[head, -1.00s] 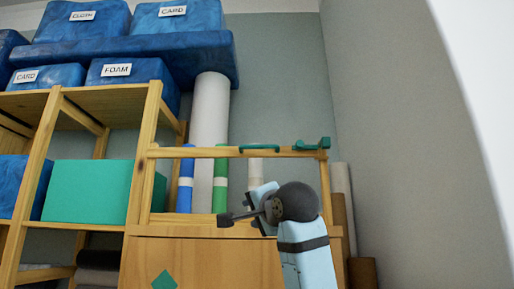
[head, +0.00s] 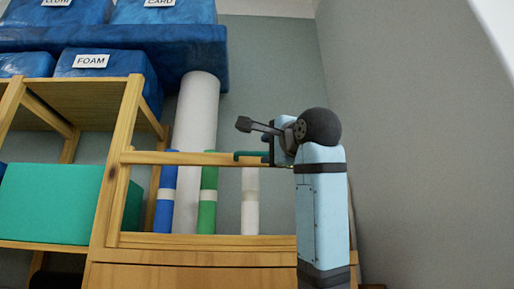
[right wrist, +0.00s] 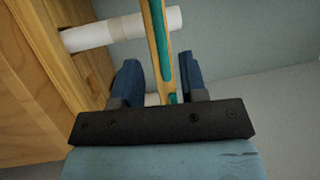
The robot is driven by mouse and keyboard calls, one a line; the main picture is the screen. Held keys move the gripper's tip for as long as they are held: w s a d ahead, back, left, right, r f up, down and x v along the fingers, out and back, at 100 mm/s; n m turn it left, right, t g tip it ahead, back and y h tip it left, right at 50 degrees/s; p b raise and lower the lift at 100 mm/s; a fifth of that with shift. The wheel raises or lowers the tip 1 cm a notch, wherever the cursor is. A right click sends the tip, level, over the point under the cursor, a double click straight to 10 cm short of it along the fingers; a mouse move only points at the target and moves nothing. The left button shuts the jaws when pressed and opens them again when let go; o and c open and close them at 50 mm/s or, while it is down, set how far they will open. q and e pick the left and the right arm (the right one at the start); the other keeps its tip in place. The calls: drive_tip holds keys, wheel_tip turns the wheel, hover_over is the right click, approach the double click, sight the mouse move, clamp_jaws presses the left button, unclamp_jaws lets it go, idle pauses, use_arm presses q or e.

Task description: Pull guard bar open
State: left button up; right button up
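The guard bar (head: 180,158) is a light wooden rail running across the front of a wooden bin that holds upright rolls. A green handle (head: 246,155) is on the bar, partly hidden by my right gripper. In the right wrist view the bar (right wrist: 149,25) comes down between the two dark blue fingers of my right gripper (right wrist: 161,78), with the green strip of the handle (right wrist: 161,35) along it. The fingers stand apart with a gap to the bar on both sides. The bar's right end and latch are hidden behind my right arm. My left gripper is out of view.
Blue, green and white rolls (head: 208,190) stand behind the bar. Shelves at the left hold a green box (head: 45,205) and blue boxes, one labelled FOAM (head: 90,62). A grey wall (head: 420,150) closes off the right side.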

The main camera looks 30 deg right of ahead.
sight(259, 153)
drive_tip(key=p+x, duration=0.1)
drive_tip(key=x, duration=0.4)
drive_tip(key=shift+r+p, duration=0.1)
drive_tip(key=shift+p, duration=0.25)
drive_tip(key=shift+w+r, duration=0.1)
drive_tip(key=shift+w, duration=0.6)
drive_tip(key=shift+w+d, duration=0.15)
drive_tip(key=shift+w, duration=0.15)
drive_tip(key=shift+s, duration=0.2)
clamp_jaws()
